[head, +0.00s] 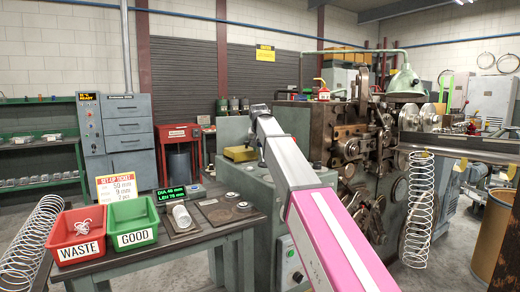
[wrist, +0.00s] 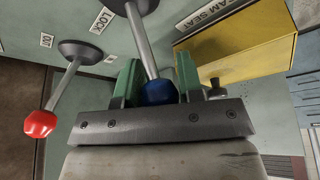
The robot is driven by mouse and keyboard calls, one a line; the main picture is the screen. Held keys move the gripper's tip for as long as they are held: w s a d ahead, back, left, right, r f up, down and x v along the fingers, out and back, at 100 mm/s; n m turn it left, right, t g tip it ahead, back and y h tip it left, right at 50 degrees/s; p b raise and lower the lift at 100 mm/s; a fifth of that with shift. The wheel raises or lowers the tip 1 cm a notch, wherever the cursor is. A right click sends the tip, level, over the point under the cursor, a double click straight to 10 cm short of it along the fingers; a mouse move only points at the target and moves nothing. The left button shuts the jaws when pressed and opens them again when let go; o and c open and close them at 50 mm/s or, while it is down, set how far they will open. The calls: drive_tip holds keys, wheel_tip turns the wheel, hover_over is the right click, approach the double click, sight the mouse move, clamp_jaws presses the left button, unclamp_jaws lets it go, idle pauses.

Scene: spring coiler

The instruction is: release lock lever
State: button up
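In the wrist view a lever with a blue knob (wrist: 158,92) hangs from a dark round pivot at the top edge. A plate reading LOCK (wrist: 103,20) is left of that pivot. My gripper (wrist: 158,80) has one green finger on each side of the blue knob, and the knob fills the gap between them. A second lever with a red knob (wrist: 40,124) stands to the left, clear of the fingers, with a plate reading OUT (wrist: 46,40) near its pivot. In the head view my gripper (head: 256,112) is beside the coiler machine (head: 350,150), and the levers cannot be made out.
A yellow block (wrist: 235,60) labelled CAM SEAT is close right of my gripper in the wrist view; a yellow block (head: 240,154) also shows in the head view. A bench (head: 190,252) with a red WASTE bin (head: 76,234) and green GOOD bin (head: 132,226) is at front left.

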drive_tip(key=shift+s, duration=0.1)
clamp_jaws()
drive_tip(key=t, duration=0.1)
drive_tip(key=s+d+t+y, duration=0.1)
drive_tip(key=s+t+y, duration=0.1)
drive_tip(key=shift+s+d+r+m, duration=0.2)
drive_tip(key=shift+d+r+m, duration=0.1)
drive_tip(key=shift+d, duration=0.05)
drive_tip(key=shift+s+d+t+y, duration=0.4)
drive_tip(key=shift+s+t+y, duration=0.15)
drive_tip(key=shift+t, duration=0.4)
drive_tip(key=shift+s+d+t+y, duration=0.35)
drive_tip(key=shift+s+t+y, duration=0.15)
drive_tip(key=shift+t, duration=0.45)
drive_tip(key=shift+m, duration=0.3)
drive_tip(key=o, duration=1.1)
unclamp_jaws()
drive_tip(key=shift+s, duration=0.1)
drive_tip(key=v, duration=1)
drive_tip(key=shift+s+d+r, duration=0.15)
drive_tip(key=shift+s, duration=0.15)
